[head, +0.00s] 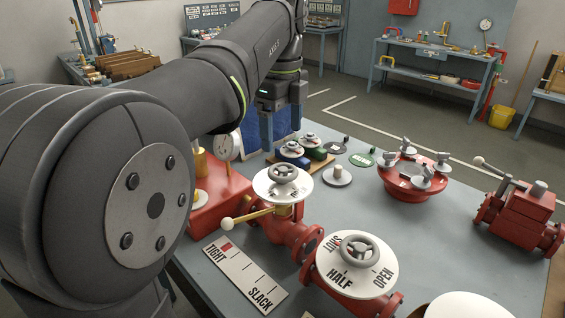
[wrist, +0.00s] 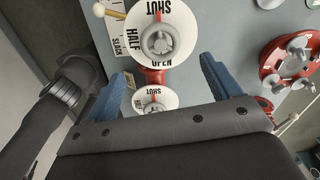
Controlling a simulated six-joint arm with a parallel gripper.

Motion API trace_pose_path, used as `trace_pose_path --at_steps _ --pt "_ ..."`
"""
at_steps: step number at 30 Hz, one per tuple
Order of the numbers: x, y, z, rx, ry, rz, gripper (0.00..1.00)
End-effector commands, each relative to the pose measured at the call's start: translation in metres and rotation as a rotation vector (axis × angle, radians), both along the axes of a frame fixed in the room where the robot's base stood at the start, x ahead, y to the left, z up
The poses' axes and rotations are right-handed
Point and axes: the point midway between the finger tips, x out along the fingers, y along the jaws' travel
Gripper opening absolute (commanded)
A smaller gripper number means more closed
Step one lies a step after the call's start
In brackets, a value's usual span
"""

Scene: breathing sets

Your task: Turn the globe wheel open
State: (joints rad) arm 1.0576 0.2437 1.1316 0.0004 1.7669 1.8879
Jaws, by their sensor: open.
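Two grey handwheels stand on red valves, each over a white dial; no label tells which is the globe wheel. The nearer wheel (head: 358,249) has a dial reading SHUT, HALF and OPEN. The farther, raised wheel (head: 283,173) stands behind it, beside a yellow lever (head: 249,215). In the wrist view a large wheel (wrist: 157,39) over a SHUT-HALF-OPEN dial is above a smaller wheel (wrist: 154,108). My gripper (head: 280,144) is open and empty, behind and above the raised wheel in the head view. Its blue fingers (wrist: 166,72) are apart, touching neither wheel.
A TIGHT-SLACK plate (head: 244,276) lies left of the valves. A red round flange (head: 413,176) and a red valve with a lever (head: 520,213) stand to the right. Small wheeled valves (head: 292,152) sit behind. The grey bench top (head: 440,240) has free room on the right.

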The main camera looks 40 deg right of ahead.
Motion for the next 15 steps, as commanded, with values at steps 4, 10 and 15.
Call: trace_pose_path --at_steps 4,10,15 --pt "0.0 0.001 -0.033 0.002 0.001 0.0 0.82" --pt "0.0 0.0 -0.067 0.001 0.001 0.0 0.82" --pt "0.0 0.0 -0.082 0.0 0.0 0.0 0.82"
